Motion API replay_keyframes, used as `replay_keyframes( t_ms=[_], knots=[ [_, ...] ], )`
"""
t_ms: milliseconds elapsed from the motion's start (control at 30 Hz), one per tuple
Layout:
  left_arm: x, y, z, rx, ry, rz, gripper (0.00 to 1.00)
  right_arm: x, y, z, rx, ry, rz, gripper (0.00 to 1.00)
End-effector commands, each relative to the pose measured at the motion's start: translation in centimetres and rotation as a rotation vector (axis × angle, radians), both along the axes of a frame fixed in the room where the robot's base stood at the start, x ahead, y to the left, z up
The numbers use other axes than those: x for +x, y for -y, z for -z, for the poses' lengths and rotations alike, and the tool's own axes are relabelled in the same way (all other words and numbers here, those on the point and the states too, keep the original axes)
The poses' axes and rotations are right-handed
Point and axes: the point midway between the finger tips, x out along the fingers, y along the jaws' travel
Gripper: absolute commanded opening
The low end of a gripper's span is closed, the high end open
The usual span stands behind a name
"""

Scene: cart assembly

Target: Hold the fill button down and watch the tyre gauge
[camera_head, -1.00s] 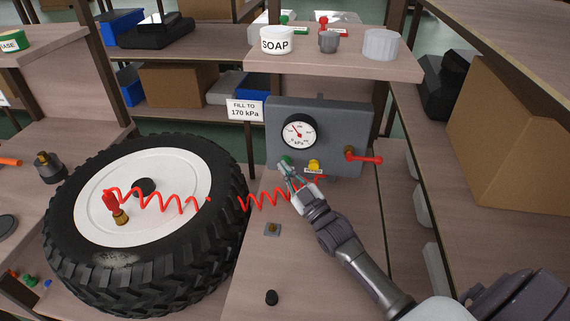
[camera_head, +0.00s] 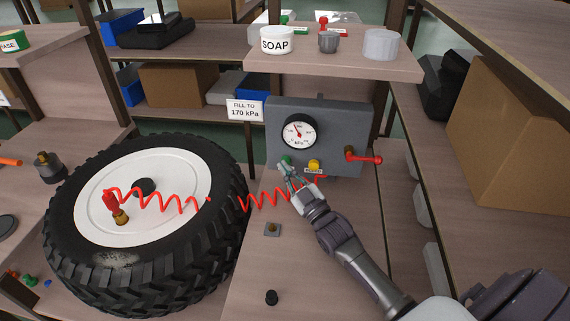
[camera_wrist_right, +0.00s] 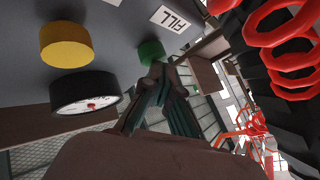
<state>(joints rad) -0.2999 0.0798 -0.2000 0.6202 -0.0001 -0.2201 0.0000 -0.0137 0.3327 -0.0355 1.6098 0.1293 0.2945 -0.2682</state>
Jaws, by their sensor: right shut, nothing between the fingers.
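The grey inflator panel (camera_head: 345,118) stands on the bench and carries a round white tyre gauge (camera_head: 298,132). Its red needle points up and slightly left; the numbers are too small to read. The green button (camera_head: 287,160), beside a FILL label in the right wrist view (camera_wrist_right: 151,51), is low on the panel. My right gripper (camera_head: 283,168) is shut and empty, its fingertips at the green button, seemingly touching it; how far it is pressed cannot be told. The tyre (camera_head: 150,262) lies on the left, with a red coiled hose (camera_head: 262,202) running to its valve. My left gripper is out of view.
A yellow button (camera_head: 314,164) and a red-handled lever (camera_head: 366,159) sit right of the green button. A sign (camera_head: 245,110) reads FILL TO 170 kPa. A soap tub (camera_head: 277,41) stands on the shelf above. A small black cap (camera_head: 271,297) lies on the bench.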

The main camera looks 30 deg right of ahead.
Motion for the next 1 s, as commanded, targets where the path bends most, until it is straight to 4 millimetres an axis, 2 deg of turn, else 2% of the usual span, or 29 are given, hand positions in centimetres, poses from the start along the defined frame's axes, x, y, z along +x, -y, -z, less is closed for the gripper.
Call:
replay_keyframes(
  t_ms=[633,1000],
  knots=[
    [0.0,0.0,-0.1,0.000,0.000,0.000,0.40,-0.1,0.0,0.0,0.000,0.000,0.001,0.00],
    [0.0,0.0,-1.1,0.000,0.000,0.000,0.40,-1.4,-1.0,-0.1,0.001,-0.001,0.001,0.00]
  ],
)
